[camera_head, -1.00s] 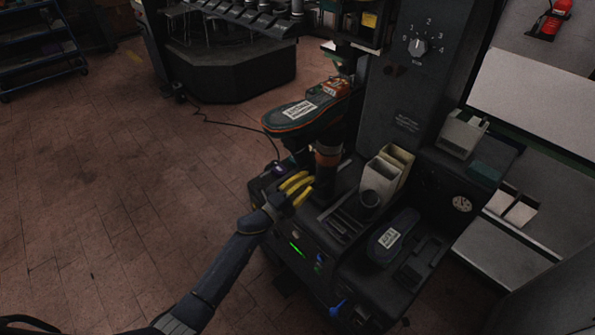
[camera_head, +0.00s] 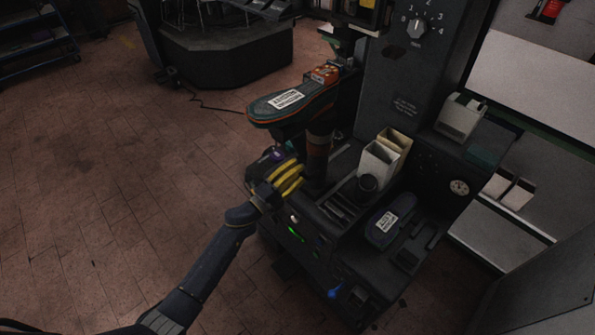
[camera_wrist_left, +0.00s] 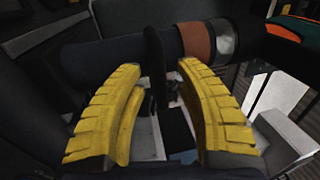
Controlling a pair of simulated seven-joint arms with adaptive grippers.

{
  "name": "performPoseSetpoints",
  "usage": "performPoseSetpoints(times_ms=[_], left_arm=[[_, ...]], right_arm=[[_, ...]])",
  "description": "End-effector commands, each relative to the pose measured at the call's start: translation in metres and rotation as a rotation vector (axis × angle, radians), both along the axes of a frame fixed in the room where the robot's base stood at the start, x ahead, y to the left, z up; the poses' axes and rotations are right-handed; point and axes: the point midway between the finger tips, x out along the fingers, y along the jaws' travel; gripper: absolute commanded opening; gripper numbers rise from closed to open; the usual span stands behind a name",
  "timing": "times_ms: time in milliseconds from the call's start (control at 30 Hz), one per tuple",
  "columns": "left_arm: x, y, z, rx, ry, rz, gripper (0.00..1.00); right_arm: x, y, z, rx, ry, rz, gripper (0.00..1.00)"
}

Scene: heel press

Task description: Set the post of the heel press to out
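The heel press post (camera_head: 318,155) is a dark upright column with a brown band. It carries a teal and orange sole-shaped piece (camera_head: 290,102) with a white label. In the left wrist view the post (camera_wrist_left: 120,62) lies sideways across the top, with brown and grey bands. My left gripper (camera_head: 290,179) has yellow fingers and is at the near-left side of the post, low down. In the left wrist view its fingers (camera_wrist_left: 158,110) are apart, with a thin dark plate on the post between them, farther off. I cannot tell whether they touch the post.
A labelled dark blue pad (camera_head: 390,224) lies on the front deck. A numbered dial (camera_head: 418,27) is on the column behind. The floor (camera_head: 110,180) on the left is clear.

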Motion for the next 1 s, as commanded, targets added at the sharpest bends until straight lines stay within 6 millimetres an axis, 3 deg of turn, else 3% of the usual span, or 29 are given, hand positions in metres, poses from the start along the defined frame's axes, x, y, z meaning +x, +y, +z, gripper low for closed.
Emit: performPoseSetpoints(times_ms=[367, 1000], left_arm=[[-0.004, 0.004, -0.002, 0.001, 0.001, 0.001, 0.36], [-0.073, 0.071, -0.019, 0.0, 0.002, 0.001, 0.36]], right_arm=[[0.002, -0.002, 0.0, -0.001, -0.003, 0.001, 0.0], [0.002, -0.001, 0.0, 0.0, -0.002, 0.0, 0.0]])
